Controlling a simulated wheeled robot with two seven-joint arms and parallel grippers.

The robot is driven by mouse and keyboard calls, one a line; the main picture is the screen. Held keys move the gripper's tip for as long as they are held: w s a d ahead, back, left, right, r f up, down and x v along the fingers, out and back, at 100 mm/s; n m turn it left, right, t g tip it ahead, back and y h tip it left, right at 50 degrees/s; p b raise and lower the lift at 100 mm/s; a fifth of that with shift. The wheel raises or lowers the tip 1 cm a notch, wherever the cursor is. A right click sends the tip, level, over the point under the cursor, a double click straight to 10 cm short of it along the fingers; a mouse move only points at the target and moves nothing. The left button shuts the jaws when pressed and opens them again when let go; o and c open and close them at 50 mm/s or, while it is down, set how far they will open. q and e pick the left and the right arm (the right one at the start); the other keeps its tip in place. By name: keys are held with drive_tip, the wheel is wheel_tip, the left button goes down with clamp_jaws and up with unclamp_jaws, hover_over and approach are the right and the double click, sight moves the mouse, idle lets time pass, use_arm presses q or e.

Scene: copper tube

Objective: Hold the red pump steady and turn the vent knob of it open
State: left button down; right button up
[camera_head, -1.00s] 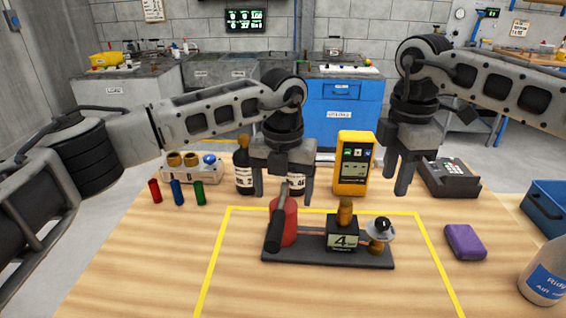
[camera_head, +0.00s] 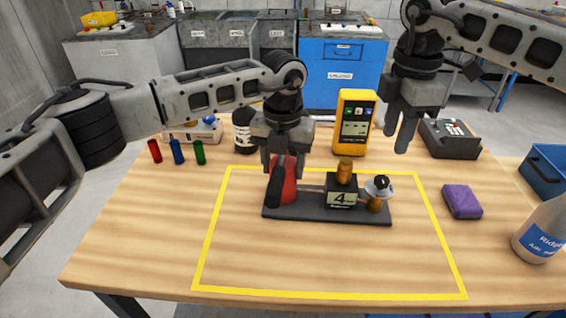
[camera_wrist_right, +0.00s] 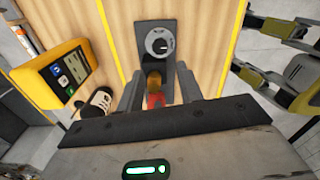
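The red pump (camera_head: 290,180), with a dark lever handle, stands on a dark base plate (camera_head: 330,216). A black block marked 4 (camera_head: 341,197) with a brass top stands beside it. The vent knob (camera_head: 381,184), a black knob on a pale round dial, is at the plate's right end; it also shows in the right wrist view (camera_wrist_right: 159,43). My left gripper (camera_head: 284,172) is lowered over the pump, a finger close on each side, seemingly shut on it; contact is partly hidden. My right gripper (camera_head: 399,137) is open and empty, above and behind the knob.
A yellow meter (camera_head: 355,122) stands behind the plate. A purple block (camera_head: 462,201), a white bottle (camera_head: 542,232), a blue bin (camera_head: 545,172) and a dark box (camera_head: 449,140) are on the right. Coloured small cylinders (camera_head: 177,151) stand at left. The table front is clear.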

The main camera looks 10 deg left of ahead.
sight(383, 179)
drive_tip(key=shift+o, duration=1.4)
wheel_tip(383, 179, down, 10)
drive_tip(key=n, duration=0.5)
drive_tip(key=shift+r+n, duration=0.2)
drive_tip(key=shift+n, duration=0.2)
drive_tip(key=c, duration=1)
